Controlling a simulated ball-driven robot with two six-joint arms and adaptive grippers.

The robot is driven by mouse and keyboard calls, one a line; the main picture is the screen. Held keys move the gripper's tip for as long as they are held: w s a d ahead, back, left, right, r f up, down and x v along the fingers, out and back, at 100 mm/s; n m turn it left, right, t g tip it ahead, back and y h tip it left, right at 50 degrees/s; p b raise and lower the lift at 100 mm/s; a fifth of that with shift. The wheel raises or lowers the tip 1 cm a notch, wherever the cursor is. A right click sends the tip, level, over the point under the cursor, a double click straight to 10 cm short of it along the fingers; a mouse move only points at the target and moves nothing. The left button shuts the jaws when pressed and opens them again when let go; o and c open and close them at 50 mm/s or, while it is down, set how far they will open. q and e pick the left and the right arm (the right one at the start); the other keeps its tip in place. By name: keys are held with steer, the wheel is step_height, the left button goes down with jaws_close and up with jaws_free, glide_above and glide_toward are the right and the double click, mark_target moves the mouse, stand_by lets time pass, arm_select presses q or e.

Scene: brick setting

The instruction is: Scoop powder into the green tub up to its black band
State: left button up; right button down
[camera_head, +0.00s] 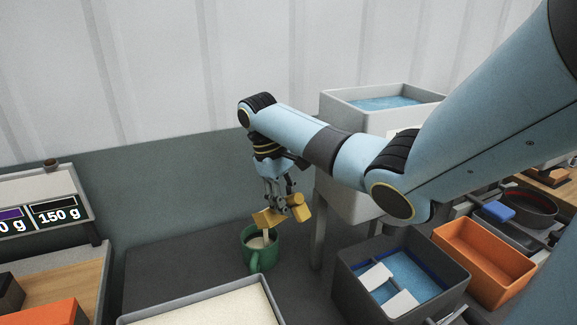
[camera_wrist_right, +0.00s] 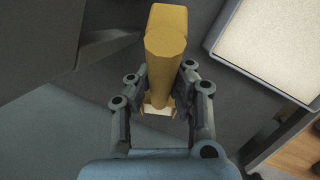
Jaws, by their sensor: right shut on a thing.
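The green tub (camera_head: 262,262), with a handle on its near side, stands upright on the dark surface. Pale powder shows inside it; I cannot make out its black band. My right gripper (camera_head: 284,208) is above the tub and shut on a yellow scoop (camera_head: 267,218). The scoop is tilted over the tub, and a pale strip, seemingly powder, runs from it down into the tub. In the right wrist view the scoop (camera_wrist_right: 165,55) lies between the fingers, with a white patch at its near end. My left gripper is not in view.
A tray of pale powder (camera_head: 205,308) lies in front of the tub; its corner shows in the right wrist view (camera_wrist_right: 275,45). A dark bin (camera_head: 345,277) with blue contents and an orange bin (camera_head: 485,262) stand right. A display reading 150 g (camera_head: 60,214) is at left.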

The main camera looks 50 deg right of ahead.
steer(key=shift+w+r+g+b, duration=0.25)
steer(key=shift+w+g+b, duration=0.15)
steer(key=shift+w+b, duration=0.2)
steer(key=shift+w+d+r+g, duration=0.25)
steer(key=shift+w+g, duration=0.15)
steer(key=shift+w, duration=0.1)
steer(key=shift+r+t+p, duration=0.35)
steer(key=shift+t+p, duration=0.05)
steer(key=shift+p, duration=0.15)
steer(key=shift+r+t, duration=0.15)
steer(key=shift+t, duration=0.35)
steer(key=shift+s+r+t, duration=0.1)
steer(key=shift+s+t, duration=0.05)
steer(key=shift+t, duration=0.25)
steer(key=shift+d+r+t, duration=0.1)
steer(key=shift+r+t, duration=0.35)
steer(key=shift+t, duration=0.75)
steer(key=shift+r+t, duration=0.2)
steer(key=shift+t, duration=0.3)
steer(key=shift+w+a+r+t+h, duration=0.25)
steer(key=shift+a+r+t+h, duration=0.05)
steer(key=shift+a+t, duration=0.1)
